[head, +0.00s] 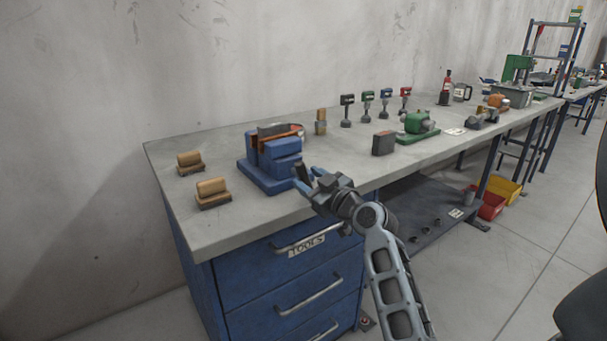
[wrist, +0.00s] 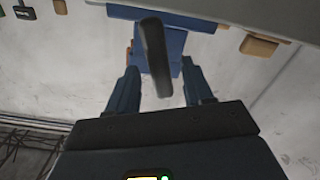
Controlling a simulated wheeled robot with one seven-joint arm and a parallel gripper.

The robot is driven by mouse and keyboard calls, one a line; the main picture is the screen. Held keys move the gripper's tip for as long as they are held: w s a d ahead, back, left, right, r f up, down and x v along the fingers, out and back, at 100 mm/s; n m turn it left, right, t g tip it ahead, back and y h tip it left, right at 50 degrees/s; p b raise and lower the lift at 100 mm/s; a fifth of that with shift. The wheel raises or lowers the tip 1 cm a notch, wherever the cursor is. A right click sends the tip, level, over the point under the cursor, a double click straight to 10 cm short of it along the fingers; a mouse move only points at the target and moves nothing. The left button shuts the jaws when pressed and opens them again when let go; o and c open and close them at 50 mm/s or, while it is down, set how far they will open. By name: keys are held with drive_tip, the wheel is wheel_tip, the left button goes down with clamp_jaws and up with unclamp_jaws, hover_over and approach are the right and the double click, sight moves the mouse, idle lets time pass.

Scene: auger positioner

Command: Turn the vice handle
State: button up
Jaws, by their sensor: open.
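The blue vice (head: 268,178) stands on the grey workbench near its left end. It also shows in the wrist view (wrist: 172,42), upside down. Its dark grey handle (wrist: 155,58) is a bar that stands between the two fingers of my gripper in the wrist view. In the head view the handle (head: 301,172) is small and partly hidden by my gripper. My gripper (head: 308,179) is at the front of the vice with its blue fingers open. In the wrist view the fingers (wrist: 160,78) sit on either side of the handle, with gaps showing.
Two wooden-handled brushes (head: 211,192) lie left of the vice. A dark box (head: 383,144) and a green machine (head: 417,127) stand to the right. Blue drawers (head: 290,285) are below the bench front.

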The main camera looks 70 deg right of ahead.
drive_tip(key=shift+x, duration=1.3)
drive_tip(key=shift+c, duration=0.4)
clamp_jaws()
